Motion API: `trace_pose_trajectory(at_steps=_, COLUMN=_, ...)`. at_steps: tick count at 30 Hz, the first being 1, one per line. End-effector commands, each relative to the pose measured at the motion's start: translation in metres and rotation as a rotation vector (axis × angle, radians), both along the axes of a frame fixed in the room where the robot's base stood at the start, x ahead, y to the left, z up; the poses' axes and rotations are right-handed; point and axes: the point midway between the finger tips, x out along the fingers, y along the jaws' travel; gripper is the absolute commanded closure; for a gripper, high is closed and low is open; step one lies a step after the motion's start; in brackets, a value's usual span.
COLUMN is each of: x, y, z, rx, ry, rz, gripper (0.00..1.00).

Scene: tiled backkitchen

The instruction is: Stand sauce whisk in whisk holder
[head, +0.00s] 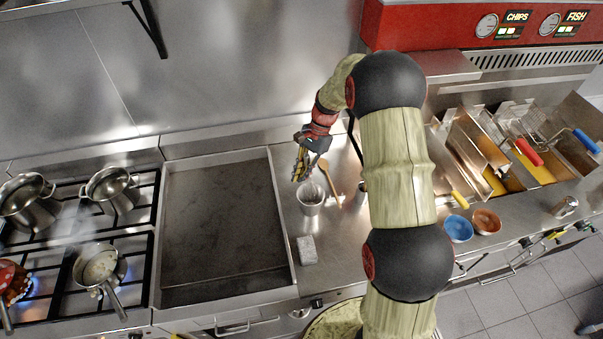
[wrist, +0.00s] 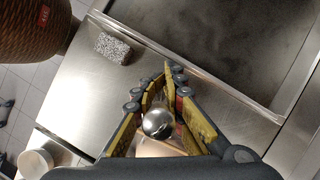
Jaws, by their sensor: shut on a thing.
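The sauce whisk (head: 309,187) hangs from my gripper (head: 301,166) in the head view, its wires at the mouth of a round metal pot that looks like the whisk holder (head: 311,206). The wires appear to be inside the rim; how deep I cannot tell. In the wrist view my gripper (wrist: 158,105) has its yellow-padded fingers closed around the whisk, whose rounded shiny metal end (wrist: 157,123) shows between them. The holder is hidden there behind my gripper.
A wooden utensil (head: 328,180) stands close right of the holder. A grey speckled block (head: 307,250) lies in front on the steel counter, also in the wrist view (wrist: 113,48). The griddle (head: 222,230) lies left, fryers (head: 500,150) right, and blue (head: 458,228) and orange (head: 486,221) bowls at front right.

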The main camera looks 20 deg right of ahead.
Motion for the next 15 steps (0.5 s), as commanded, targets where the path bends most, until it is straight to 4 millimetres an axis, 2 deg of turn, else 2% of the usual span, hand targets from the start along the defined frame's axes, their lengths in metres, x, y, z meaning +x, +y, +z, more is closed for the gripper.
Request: trace_pose_trajectory(at_steps=15, x=0.000, y=0.000, z=-0.033, rx=0.000, ry=-0.001, rz=0.000, gripper=1.00)
